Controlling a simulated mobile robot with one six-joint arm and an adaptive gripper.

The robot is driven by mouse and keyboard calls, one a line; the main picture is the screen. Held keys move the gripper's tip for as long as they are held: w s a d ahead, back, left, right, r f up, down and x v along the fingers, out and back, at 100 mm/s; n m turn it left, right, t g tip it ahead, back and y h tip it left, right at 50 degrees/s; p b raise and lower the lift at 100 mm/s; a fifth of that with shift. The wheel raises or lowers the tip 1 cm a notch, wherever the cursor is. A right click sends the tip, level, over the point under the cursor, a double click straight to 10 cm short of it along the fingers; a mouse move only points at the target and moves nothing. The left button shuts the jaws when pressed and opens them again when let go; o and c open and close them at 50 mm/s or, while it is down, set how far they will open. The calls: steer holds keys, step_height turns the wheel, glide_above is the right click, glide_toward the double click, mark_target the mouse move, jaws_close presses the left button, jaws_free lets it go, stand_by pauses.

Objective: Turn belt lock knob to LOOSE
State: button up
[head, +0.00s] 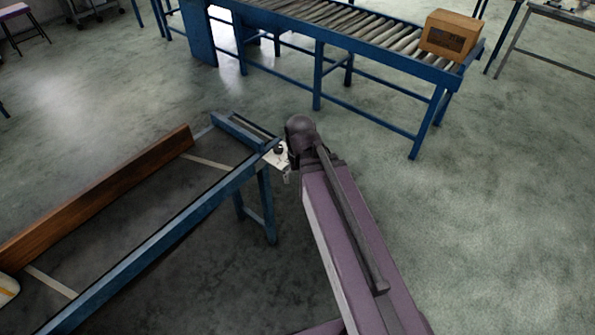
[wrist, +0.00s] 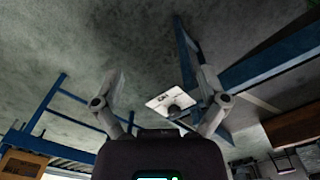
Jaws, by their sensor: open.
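The belt lock knob (wrist: 173,109) is a small dark round piece on a white plate (wrist: 160,98) with dark marking too small to read. In the wrist view it appears between my fingers, nearer the right one, with a gap beyond the fingertips. In the head view the knob (head: 278,150) and its white plate (head: 273,158) sit at the corner of a blue frame, just left of my arm's end. My gripper (wrist: 160,76) is open and empty. Which way the knob is turned cannot be told.
The blue belt frame (head: 165,237) with a brown wooden board (head: 100,195) runs along the left. A blue roller conveyor (head: 345,30) with a cardboard box (head: 450,36) stands at the back. The floor to the right is clear.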

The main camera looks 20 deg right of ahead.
steer(key=shift+s+n, duration=0.3)
steer(key=shift+s, duration=0.1)
steer(key=shift+s, duration=0.1)
stand_by(0.3)
steer(key=c, duration=0.5)
steer(key=shift+s+a, duration=0.1)
